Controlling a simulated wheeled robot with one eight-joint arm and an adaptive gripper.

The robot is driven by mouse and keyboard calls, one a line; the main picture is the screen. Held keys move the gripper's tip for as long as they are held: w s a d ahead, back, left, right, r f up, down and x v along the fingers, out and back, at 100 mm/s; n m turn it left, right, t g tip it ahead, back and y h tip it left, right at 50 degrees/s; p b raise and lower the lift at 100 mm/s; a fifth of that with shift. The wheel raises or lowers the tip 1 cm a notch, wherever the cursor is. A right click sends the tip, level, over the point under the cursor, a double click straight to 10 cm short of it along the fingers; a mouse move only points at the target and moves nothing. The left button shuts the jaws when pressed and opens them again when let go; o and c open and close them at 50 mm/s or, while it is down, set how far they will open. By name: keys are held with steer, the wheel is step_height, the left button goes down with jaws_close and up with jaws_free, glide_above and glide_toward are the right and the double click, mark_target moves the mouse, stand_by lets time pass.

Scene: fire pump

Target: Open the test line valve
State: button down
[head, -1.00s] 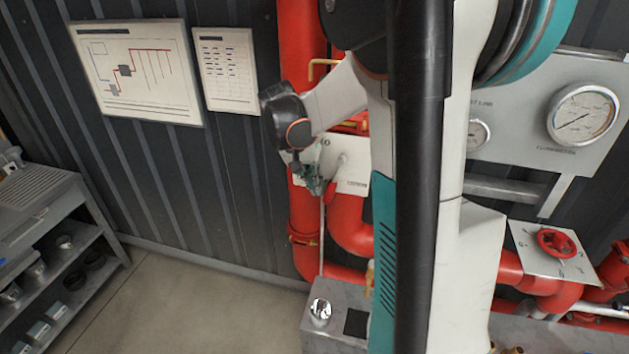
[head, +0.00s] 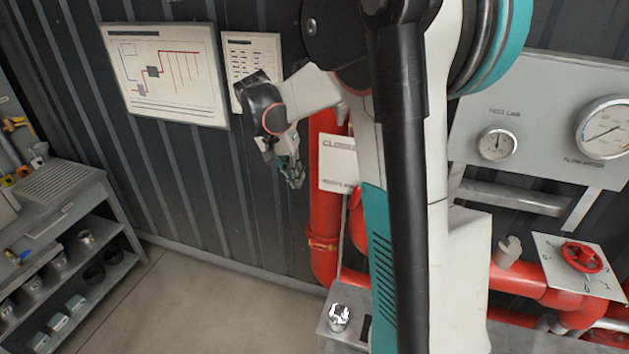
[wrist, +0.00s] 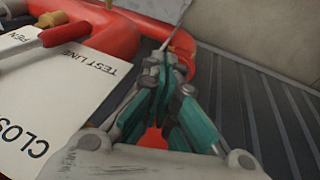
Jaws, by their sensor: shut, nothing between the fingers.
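The test line plate (wrist: 45,110) fills the left of the wrist view, lettered TEST LINE, CLOSED and a partly covered OPEN. A lever with a red end (wrist: 66,34) lies across its upper part, near a brass fitting (wrist: 52,18). In the head view the plate (head: 338,165) shows its CLOSED side, and my arm hides the rest and the lever. My gripper (head: 294,180) is just left of the plate there, apart from it. In the wrist view my gripper (wrist: 165,75) is shut and empty, to the right of the plate and lever.
Red pipes (head: 325,240) run down the dark ribbed wall. A red handwheel (head: 582,257) and a gauge panel (head: 540,110) are at the right. A grey shelf unit (head: 75,240) stands at the left. The floor (head: 210,295) between is clear.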

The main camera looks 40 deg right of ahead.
steer(key=shift+w+a+r, duration=0.25)
steer(key=shift+w+a, duration=0.35)
steer(key=shift+w, duration=0.05)
steer(key=s+a+f+n+t+y+b, duration=0.1)
steer(key=s+a+f+n+t+b, duration=0.3)
steer(key=s+a+b, duration=0.4)
steer(key=s+a+f+n+t+y+b, duration=0.2)
steer(key=s+a+f+n+t+b, duration=0.2)
steer(key=s+a+f+n+b, duration=0.3)
steer(key=s+a+f+b, duration=0.1)
steer(key=s+a, duration=0.2)
steer(key=s, duration=0.3)
steer(key=shift+s+a+f+y, duration=0.3)
steer(key=shift+s, duration=0.05)
